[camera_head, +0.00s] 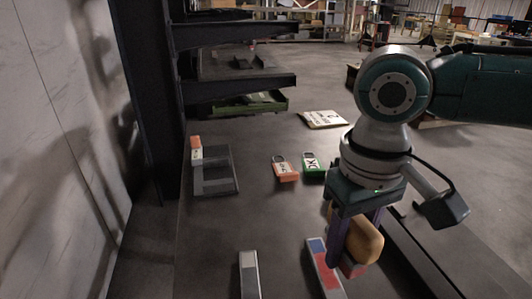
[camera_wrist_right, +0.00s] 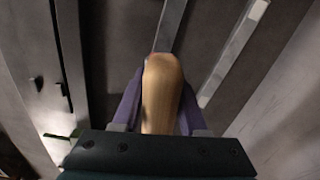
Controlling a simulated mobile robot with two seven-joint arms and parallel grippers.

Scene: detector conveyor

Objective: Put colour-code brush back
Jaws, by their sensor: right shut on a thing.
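The brush (camera_head: 368,240) has a rounded tan wooden body, and a red part shows below it. My right gripper (camera_head: 352,252) is shut on the brush and holds it over the front right of the dark table. In the right wrist view the brush (camera_wrist_right: 162,95) fills the space between the purple fingers. A narrow strip with blue, red and pale patches (camera_head: 318,262) lies just left of the gripper. The brush's lower end and any contact below it are hidden. My left gripper is not in view.
A grey strip (camera_head: 249,278) lies further left. An orange padlock-shaped item (camera_head: 285,172) and a green one (camera_head: 314,168) lie mid-table. A grey tray (camera_head: 215,181), a white sign (camera_head: 324,119) and a green tray (camera_head: 275,104) are further back. A dark rack post (camera_head: 148,90) stands left.

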